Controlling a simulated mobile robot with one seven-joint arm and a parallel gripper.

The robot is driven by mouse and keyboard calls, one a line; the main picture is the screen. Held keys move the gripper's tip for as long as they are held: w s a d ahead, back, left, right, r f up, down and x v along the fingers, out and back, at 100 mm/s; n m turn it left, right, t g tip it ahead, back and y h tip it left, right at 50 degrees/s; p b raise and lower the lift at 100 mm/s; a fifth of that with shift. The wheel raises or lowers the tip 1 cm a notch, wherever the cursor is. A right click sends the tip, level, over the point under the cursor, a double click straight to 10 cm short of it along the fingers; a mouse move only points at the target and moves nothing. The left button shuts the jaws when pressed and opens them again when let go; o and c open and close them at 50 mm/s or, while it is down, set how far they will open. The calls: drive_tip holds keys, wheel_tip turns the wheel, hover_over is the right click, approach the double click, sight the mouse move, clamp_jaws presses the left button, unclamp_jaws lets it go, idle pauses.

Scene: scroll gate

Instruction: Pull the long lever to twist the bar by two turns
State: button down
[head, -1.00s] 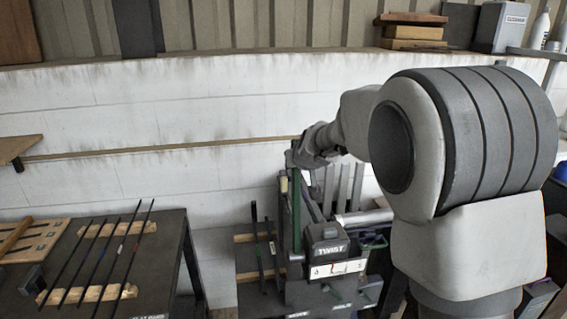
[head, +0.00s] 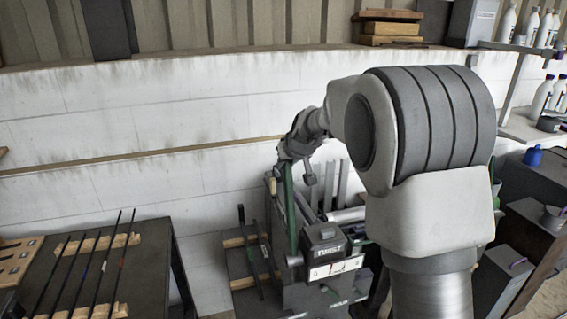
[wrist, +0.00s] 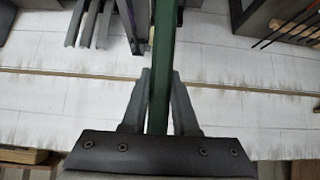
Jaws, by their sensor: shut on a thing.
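The long green lever (head: 291,215) stands nearly upright on the dark twisting machine (head: 325,258) marked TWIST, its top leaning slightly left. My gripper (head: 286,160) is at the lever's upper end in the head view. In the wrist view, my gripper (wrist: 161,85) has its two grey fingers on either side of the green lever (wrist: 167,50) and is shut on it. I cannot make out the bar in the machine or how far it is twisted.
A dark table (head: 150,245) at the left holds several thin dark rods on wooden strips. The white wall (head: 130,120) is close behind. Shelves with bottles (head: 535,95) stand at the right.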

drive_tip(key=shift+r, duration=0.1)
drive_tip(key=c, duration=0.7)
unclamp_jaws()
drive_tip(key=shift+w, duration=0.2)
drive_tip(key=shift+s, duration=0.1)
drive_tip(key=b+v, duration=0.2)
drive_tip(key=v, duration=1.5)
drive_tip(key=shift+s+r+b, duration=0.1)
drive_tip(key=shift+s+b, duration=0.05)
drive_tip(key=shift+b, duration=0.15)
